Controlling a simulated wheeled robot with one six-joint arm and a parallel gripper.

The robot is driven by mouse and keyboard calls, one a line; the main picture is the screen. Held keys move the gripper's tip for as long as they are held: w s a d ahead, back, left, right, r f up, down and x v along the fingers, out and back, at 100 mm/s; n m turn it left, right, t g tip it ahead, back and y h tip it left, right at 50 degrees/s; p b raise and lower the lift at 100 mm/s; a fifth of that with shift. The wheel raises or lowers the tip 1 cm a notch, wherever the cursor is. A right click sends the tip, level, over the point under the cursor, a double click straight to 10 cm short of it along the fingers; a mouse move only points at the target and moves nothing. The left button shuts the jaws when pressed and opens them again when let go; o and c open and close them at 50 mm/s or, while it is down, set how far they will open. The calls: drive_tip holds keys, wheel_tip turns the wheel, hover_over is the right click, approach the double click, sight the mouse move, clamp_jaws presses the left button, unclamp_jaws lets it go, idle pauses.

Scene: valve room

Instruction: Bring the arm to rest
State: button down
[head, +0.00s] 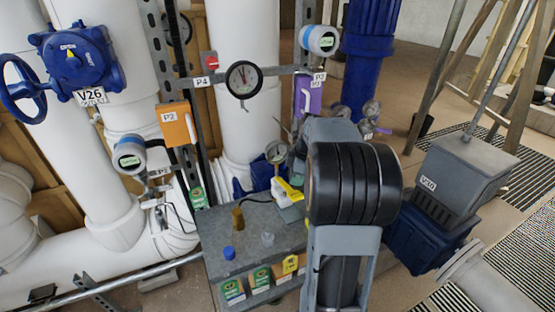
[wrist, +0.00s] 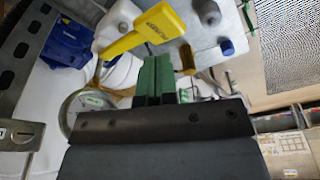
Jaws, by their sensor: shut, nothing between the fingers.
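My arm stands at the centre right of the head view, with its thick dark-banded joint in front and its forearm reaching away behind that joint. My gripper is largely hidden there by my own arm. In the wrist view my gripper (wrist: 154,78) shows its green fingers together, with nothing held between them. A yellow-handled item (wrist: 145,33) shows just beyond the fingertips, and the gap to it is hard to judge. In the head view a yellow and white item (head: 289,191) lies at the far end of the grey bench (head: 216,267).
A grey-topped blue unit (head: 430,237) stands right of my arm.

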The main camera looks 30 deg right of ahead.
wheel_tip(320, 180, up, 4)
drive_tip(key=p, duration=0.2)
drive_tip(key=shift+p, duration=0.35)
